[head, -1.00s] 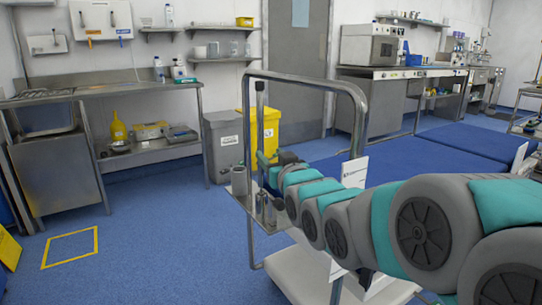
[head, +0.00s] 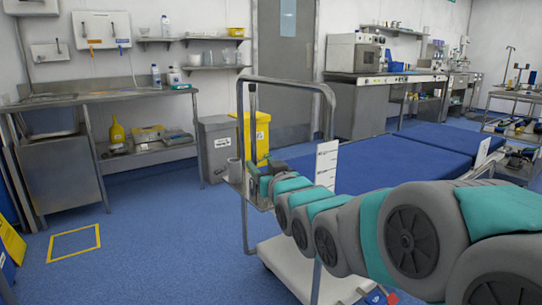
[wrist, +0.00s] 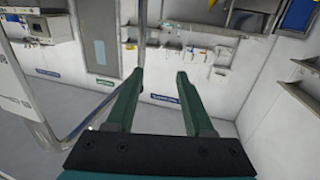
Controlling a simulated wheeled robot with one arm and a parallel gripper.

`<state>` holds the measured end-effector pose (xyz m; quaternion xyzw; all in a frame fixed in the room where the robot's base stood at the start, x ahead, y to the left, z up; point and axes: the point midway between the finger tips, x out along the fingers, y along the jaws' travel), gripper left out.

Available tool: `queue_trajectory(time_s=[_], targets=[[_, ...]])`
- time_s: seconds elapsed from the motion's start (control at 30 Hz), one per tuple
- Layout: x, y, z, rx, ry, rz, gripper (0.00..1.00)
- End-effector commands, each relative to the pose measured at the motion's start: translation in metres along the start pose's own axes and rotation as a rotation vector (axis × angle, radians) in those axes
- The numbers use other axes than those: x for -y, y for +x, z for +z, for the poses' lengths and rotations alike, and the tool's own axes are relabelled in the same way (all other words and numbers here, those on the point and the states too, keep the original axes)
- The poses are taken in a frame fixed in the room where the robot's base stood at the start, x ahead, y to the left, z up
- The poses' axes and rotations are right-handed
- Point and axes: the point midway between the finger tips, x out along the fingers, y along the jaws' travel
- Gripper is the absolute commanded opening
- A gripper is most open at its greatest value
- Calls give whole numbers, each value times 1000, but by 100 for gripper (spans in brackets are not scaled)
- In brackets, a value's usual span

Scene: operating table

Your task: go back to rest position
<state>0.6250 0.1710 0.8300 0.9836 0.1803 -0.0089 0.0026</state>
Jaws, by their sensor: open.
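My gripper (wrist: 156,103) shows in the wrist view with its two green fingers apart and nothing between them. In the head view my arm reaches from the lower right toward the metal trolley frame (head: 330,110), and its far end is beside the frame's left part. The fingers are too small to make out there. A grey cylindrical cup (head: 234,170) stands on the trolley's small shelf, just left of my arm's end. I cannot tell whether the arm touches the frame.
A blue operating table (head: 385,160) lies behind my arm. A grey bin (head: 216,150) and a yellow bin (head: 262,135) stand behind the trolley. A steel sink bench (head: 110,95) is at the left. The blue floor (head: 150,230) is clear at the front left.

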Motion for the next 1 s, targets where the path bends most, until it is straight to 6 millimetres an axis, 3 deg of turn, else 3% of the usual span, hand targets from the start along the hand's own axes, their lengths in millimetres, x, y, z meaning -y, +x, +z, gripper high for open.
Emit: queue_trajectory(time_s=[0.37, 0.57, 0.67, 0.77, 1.0], targets=[[-20, -26, 46, 198, 2, 53, 52], [-36, -58, 88, 379, 12, 97, 52], [-44, -86, 116, 508, 24, 127, 52], [-53, -129, 148, 673, 45, 163, 52], [-55, -261, 217, 1109, 131, 236, 52]])
